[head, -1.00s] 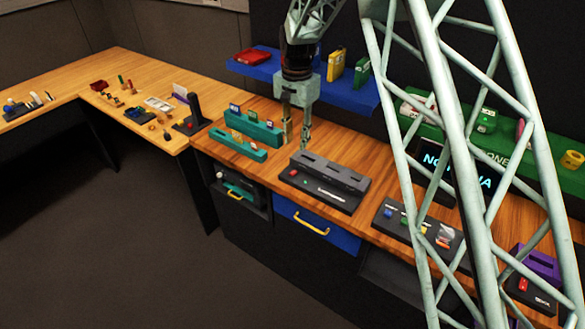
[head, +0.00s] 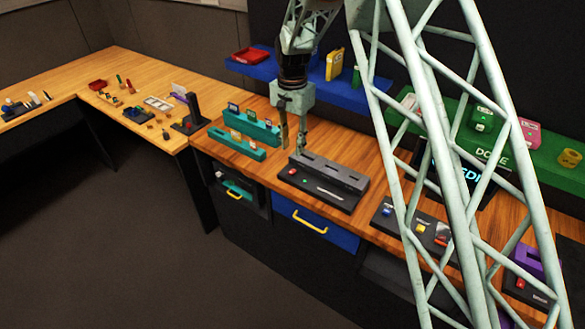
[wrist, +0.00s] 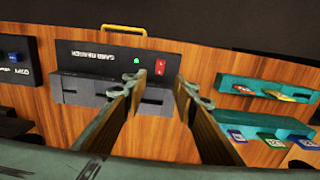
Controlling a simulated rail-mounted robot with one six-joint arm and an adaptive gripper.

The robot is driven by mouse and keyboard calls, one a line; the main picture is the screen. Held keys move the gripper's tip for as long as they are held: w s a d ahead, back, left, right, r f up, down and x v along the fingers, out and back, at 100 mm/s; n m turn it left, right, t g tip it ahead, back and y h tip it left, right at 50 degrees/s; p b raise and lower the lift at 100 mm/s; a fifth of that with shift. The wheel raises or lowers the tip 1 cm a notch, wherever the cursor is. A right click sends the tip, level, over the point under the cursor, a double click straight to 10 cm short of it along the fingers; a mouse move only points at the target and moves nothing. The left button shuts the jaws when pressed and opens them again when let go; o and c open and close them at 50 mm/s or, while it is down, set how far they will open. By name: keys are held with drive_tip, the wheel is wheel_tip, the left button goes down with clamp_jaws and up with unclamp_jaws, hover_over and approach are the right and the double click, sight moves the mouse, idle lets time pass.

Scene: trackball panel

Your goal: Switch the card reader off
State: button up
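The card reader (head: 316,187) is a dark box with a raised slotted block, on the wooden counter below my gripper. In the wrist view the card reader (wrist: 108,67) shows its lettering upside down, a lit green light (wrist: 136,61) and a red rocker switch (wrist: 160,67). The switch (head: 292,171) is a small red spot at its left end in the head view. My gripper (head: 292,148) is open and empty, pointing down just behind the card reader's left end. In the wrist view its fingers (wrist: 150,88) stand apart in front of the slotted block, with the switch visible beyond them.
Teal card racks (head: 236,143) with several cards stand left of the reader. A blue drawer (head: 300,224) with a yellow handle is below it. A dark button panel (head: 409,228) lies to the right. A blue shelf (head: 262,73) is behind my gripper.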

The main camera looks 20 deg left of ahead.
sight(292, 171)
drive_tip(key=shift+f+p, duration=0.5)
drive_tip(key=shift+f, duration=5.3)
drive_tip(key=shift+c, duration=0.7)
drive_tip(key=c, duration=0.7)
